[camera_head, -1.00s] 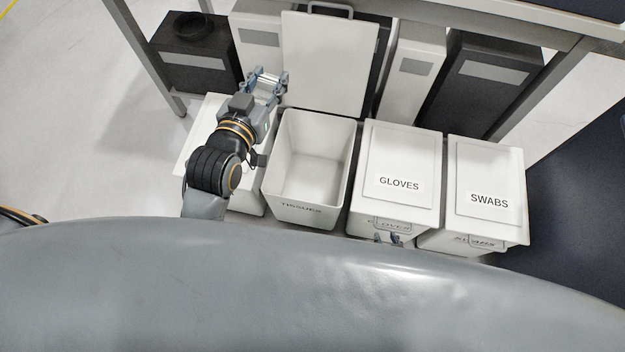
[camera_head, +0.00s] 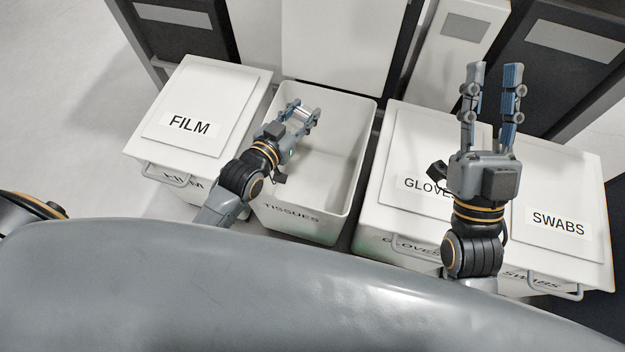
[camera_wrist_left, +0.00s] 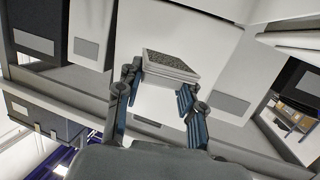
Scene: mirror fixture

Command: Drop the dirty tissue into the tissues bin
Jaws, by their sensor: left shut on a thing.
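The dirty tissue (camera_wrist_left: 172,66) is a folded white pad with a dark speckled top, held between the fingers of my left gripper (camera_wrist_left: 155,88) in the left wrist view. In the head view, my left gripper (camera_head: 305,110) is over the left part of the open tissues bin (camera_head: 345,170), with a pale edge of the tissue between its fingers. The bin is white, labelled TISSUES on its front, and its inside looks empty where it shows. Its lid (camera_head: 340,45) stands up behind it. My right gripper (camera_head: 495,80) is open and empty, above the gloves and swabs bins.
The closed film bin (camera_head: 205,95) stands left of the tissues bin. The closed gloves bin (camera_head: 410,135) and swabs bin (camera_head: 560,180) stand to its right. Dark and white containers stand behind, under a table frame. Floor is clear at the far left.

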